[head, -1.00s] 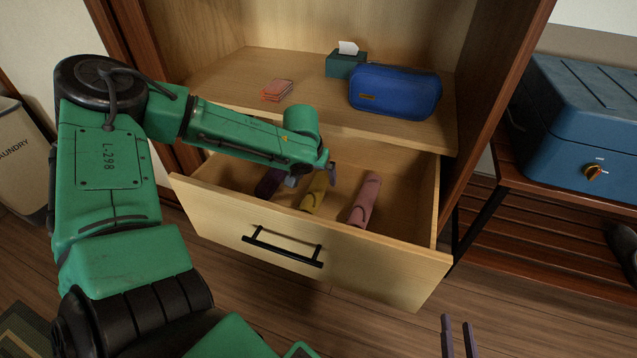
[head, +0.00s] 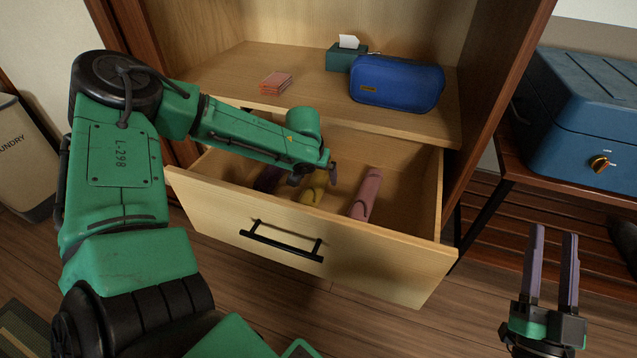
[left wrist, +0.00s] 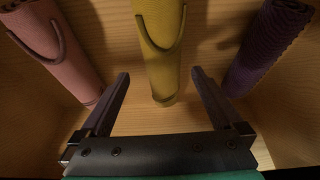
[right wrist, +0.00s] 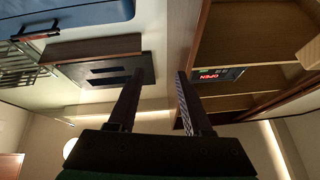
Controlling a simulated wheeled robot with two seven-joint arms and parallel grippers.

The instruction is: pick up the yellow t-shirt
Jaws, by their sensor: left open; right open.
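The yellow t-shirt (head: 312,190) is a rolled bundle in the open drawer, between a pink roll and a dark purple roll. In the head view my left arm partly covers it. In the left wrist view the yellow t-shirt (left wrist: 160,55) stretches from the top edge to between my fingertips. My left gripper (left wrist: 158,82) is open, one finger on each side of the roll's near end, with no visible contact. In the head view my left gripper (head: 315,175) is inside the drawer. My right gripper (head: 555,235) is open and empty, right of the drawer.
The pink roll (head: 366,192) and purple roll (head: 268,178) lie close on either side. The drawer front (head: 310,250) has a black handle. The shelf above holds a blue pouch (head: 397,88), a tissue box (head: 342,58) and orange cards (head: 276,82). A blue box stands right.

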